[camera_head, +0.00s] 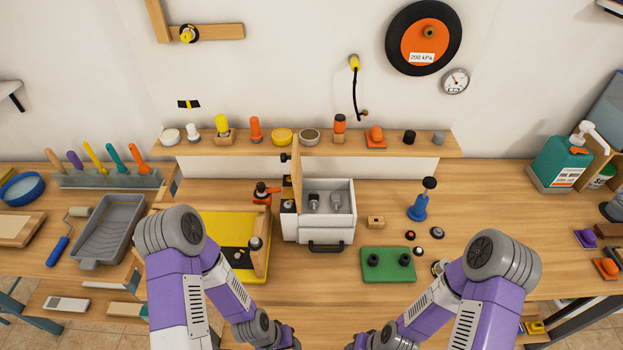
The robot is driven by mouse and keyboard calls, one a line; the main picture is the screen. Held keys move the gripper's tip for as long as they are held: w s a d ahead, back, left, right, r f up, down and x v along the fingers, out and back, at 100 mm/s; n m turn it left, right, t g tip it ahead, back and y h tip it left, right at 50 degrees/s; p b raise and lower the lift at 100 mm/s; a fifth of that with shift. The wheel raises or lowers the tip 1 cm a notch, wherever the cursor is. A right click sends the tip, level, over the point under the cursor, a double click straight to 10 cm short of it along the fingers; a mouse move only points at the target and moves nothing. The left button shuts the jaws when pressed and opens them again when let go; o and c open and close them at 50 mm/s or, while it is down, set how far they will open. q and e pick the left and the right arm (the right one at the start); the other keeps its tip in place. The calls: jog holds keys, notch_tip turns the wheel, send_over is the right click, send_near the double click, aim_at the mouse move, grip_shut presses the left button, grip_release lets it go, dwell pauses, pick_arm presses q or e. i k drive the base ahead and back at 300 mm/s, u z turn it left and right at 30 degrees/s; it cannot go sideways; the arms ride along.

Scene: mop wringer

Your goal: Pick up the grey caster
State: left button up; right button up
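I cannot tell for sure which thing is the grey caster. Two small grey pieces, a left one (314,203) and a right one (336,201), sit inside the open white box (325,236) at the middle of the bench. Small dark round parts with lighter centres, one (437,232) to the right of the box and one (438,267) partly behind my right arm, lie on the bench. My two arms reach in from the bottom left and bottom right. Both grippers are below the picture's lower edge.
A green block (388,276) with two black pieces lies before the box's right side. A blue tool (418,206) stands behind it. A yellow tray (222,224) lies left of the box. A shelf (375,143) of caps and knobs runs behind. Bench between box and blue tool is mostly clear.

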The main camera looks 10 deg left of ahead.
aim_at(335, 197)
jog(key=z, duration=1.75)
jog(key=k, duration=1.05)
jog(key=u, duration=1.4)
